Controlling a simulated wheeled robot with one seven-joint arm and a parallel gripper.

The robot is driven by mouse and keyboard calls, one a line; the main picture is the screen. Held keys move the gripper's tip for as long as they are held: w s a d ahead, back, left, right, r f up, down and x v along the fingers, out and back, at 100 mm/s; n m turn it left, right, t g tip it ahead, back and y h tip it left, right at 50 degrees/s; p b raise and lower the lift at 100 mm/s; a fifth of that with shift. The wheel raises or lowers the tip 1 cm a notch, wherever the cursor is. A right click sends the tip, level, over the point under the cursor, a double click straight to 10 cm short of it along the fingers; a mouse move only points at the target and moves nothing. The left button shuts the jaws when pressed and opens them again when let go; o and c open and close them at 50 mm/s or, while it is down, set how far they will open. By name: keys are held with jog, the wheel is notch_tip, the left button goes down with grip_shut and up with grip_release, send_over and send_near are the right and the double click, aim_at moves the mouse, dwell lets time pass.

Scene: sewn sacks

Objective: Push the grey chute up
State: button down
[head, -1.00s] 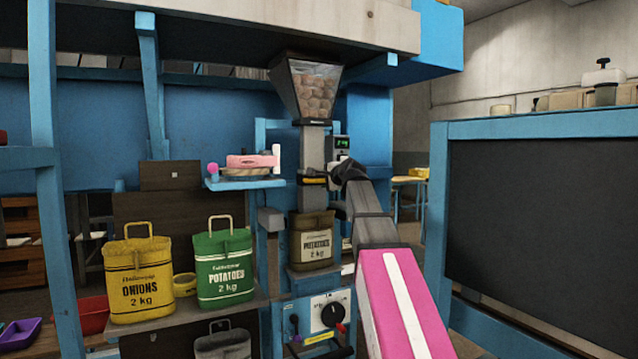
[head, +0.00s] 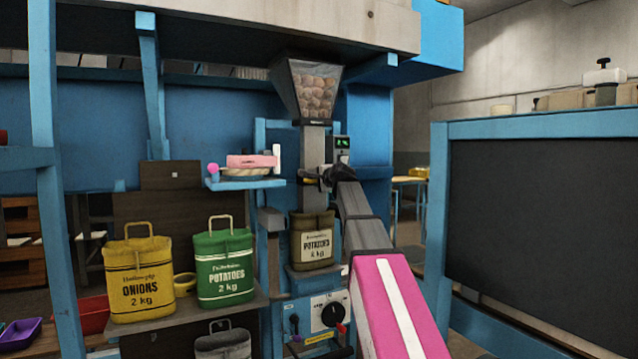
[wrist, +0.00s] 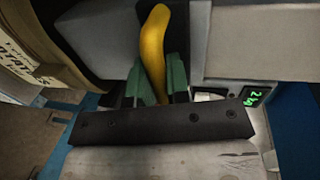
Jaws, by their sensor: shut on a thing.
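The grey chute (head: 310,193) is an upright sleeve below the clear hopper (head: 313,92), with its lower end at the mouth of a brown potato sack (head: 313,240). A yellow handle (wrist: 154,45) sticks out from the chute. My gripper (head: 322,178) comes in from the right and is shut on this handle. In the wrist view the handle stands between the green finger pads of my gripper (wrist: 154,85), and the grey chute (wrist: 95,40) lies beside it. The sack's printed side also shows at the left there (wrist: 30,50).
A yellow onion sack (head: 140,280) and a green potato sack (head: 224,270) stand on a shelf at the left. A small blue shelf (head: 245,184) juts out left of the chute. A dark panel in a blue frame (head: 540,125) stands at the right.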

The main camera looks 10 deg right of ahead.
notch_tip(320, 180, up, 17)
jog(key=shift+f, duration=0.2)
dwell(0.4)
jog(key=c, duration=1.3)
grip_release()
jog(key=shift+r, duration=0.1)
jog(key=shift+o, duration=1)
jog(key=v, duration=1)
jog(key=shift+s, duration=0.4)
jog(key=shift+d, duration=0.15)
